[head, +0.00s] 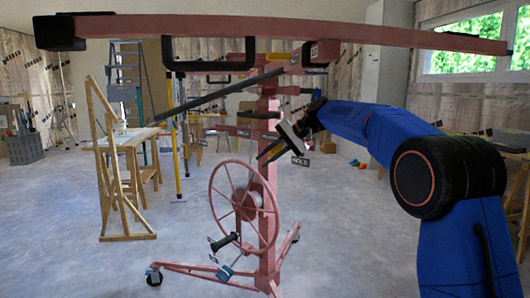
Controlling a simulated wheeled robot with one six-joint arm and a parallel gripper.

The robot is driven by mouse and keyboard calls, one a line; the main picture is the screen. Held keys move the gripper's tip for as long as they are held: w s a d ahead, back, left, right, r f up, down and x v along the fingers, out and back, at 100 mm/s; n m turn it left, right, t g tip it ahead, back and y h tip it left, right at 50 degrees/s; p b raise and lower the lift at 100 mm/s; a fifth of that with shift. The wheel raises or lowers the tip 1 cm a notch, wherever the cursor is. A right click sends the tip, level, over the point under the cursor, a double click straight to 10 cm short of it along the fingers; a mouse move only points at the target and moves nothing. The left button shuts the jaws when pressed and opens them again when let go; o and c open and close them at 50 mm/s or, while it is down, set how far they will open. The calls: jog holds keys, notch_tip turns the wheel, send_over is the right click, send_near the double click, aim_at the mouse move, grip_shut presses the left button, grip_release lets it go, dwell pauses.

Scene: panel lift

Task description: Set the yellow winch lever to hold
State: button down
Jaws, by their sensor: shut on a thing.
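The panel lift (267,195) is a salmon-pink wheeled stand with a spoked wheel (214,205) and a black crank handle (224,241). The yellow winch lever (271,148) shows as a small yellow piece on the right of the mast, beside my gripper. My gripper (265,157), at the end of the blue arm, is shut on the lever; its fingers partly hide it.
The lift's long pink beam (270,27) crosses overhead, with a black bracket (209,66) below. A castered leg (190,273) spreads on the floor. A wooden easel (117,170), a workbench (137,137) and a stepladder (126,75) stand at left. Much floor is clear.

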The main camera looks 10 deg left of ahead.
jog(key=shift+w+d+f+n+t+h, duration=0.25)
jog(key=shift+f+t+h, duration=0.15)
jog(key=shift+f, duration=0.15)
jog(key=shift+w+d+f+n+t+h, duration=0.1)
jog(key=shift+w+f+n+t+h, duration=0.2)
jog(key=shift+f+t, duration=0.15)
jog(key=shift+f, duration=0.1)
jog(key=c, duration=1.6)
grip_release()
jog(key=shift+c, duration=0.2)
jog(key=v, duration=1.7)
jog(key=shift+d, duration=0.25)
